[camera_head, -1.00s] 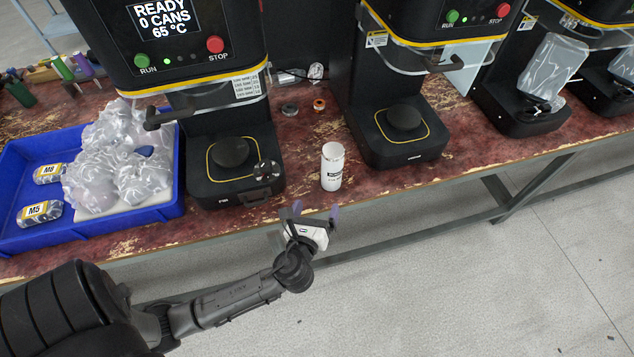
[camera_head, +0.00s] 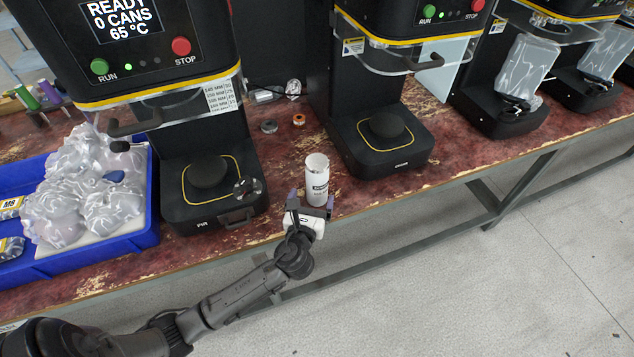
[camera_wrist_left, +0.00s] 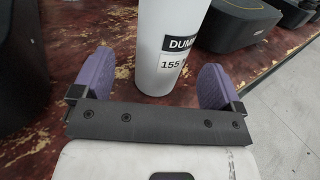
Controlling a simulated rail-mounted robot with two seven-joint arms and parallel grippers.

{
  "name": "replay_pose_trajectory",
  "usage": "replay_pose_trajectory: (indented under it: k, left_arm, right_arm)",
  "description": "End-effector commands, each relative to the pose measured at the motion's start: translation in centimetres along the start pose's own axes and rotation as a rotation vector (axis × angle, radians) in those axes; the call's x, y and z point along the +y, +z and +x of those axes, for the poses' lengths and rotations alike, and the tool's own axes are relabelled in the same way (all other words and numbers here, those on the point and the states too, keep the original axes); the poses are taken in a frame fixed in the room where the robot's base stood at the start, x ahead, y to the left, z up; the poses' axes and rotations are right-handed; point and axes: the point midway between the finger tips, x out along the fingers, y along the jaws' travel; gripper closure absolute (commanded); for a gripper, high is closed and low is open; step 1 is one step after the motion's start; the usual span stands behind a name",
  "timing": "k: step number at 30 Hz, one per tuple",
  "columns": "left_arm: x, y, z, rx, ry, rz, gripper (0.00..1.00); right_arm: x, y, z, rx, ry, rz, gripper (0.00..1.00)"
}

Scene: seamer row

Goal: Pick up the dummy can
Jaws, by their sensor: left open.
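The dummy can (camera_head: 317,180) is a white cylinder with a black-and-white label. It stands upright near the front edge of the bench, between two seamers. My left gripper (camera_head: 310,203) is open and right in front of the can. In the left wrist view the can (camera_wrist_left: 168,45) rises between the two purple fingertips (camera_wrist_left: 158,88), with visible gaps on both sides. The label reads "DUMM" and "155", partly cut off. The can's top is out of the wrist view. My right gripper is not in view.
A seamer (camera_head: 150,50) reading "READY 0 CANS" stands left of the can, another seamer (camera_head: 400,90) to its right. A blue tray (camera_head: 150,225) with bagged items is at far left. Small rings (camera_head: 299,119) lie behind. The bench's front edge is below the can.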

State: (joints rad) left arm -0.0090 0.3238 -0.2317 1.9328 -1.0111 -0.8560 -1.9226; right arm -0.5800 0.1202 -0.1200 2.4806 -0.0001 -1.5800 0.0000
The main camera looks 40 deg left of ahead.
Motion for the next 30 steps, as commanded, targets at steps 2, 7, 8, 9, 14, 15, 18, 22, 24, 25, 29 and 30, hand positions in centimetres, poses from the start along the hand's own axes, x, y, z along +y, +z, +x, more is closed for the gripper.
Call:
replay_pose_trajectory:
  k: [2,7,8,9,14,15,18,22,24,25,29,30]
  left_arm:
    - [0.0,-0.1,0.4,-0.001,0.001,0.000,0.08]
    - [-0.2,-0.4,2.4,-0.004,0.002,-0.002,0.08]
    - [-0.3,-0.4,2.8,-0.003,0.001,-0.002,0.08]
    - [-0.4,-0.4,3.3,-0.004,0.001,-0.002,0.08]
    - [-0.3,-0.2,4.8,-0.001,0.000,0.000,0.08]
    - [-0.3,-0.2,5.0,-0.001,0.000,0.000,0.08]
    - [-0.3,-0.1,5.3,0.000,-0.001,-0.001,0.08]
    - [-0.3,-0.1,5.3,0.000,0.000,-0.001,0.08]
    - [-0.3,-0.1,5.3,0.001,0.000,-0.001,0.08]
    - [-0.3,-0.1,5.3,0.001,0.000,-0.001,0.11]
    - [-0.3,-0.1,5.2,0.001,0.000,-0.001,0.23]
    - [-0.3,-0.1,5.2,0.001,0.000,-0.001,0.27]
  right_arm:
    - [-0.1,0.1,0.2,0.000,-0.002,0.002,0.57]
    - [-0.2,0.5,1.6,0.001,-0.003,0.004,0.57]
    - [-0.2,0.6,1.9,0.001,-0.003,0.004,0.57]
    - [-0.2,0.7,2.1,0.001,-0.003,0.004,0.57]
    - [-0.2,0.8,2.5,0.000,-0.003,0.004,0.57]
    - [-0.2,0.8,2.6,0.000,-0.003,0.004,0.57]
    - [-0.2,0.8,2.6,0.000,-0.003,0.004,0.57]
    - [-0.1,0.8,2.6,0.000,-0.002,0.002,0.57]
    - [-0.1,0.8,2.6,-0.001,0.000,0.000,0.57]
    - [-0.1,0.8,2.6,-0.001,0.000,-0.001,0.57]
    - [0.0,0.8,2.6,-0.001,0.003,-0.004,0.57]
    - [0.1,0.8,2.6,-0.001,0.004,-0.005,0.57]
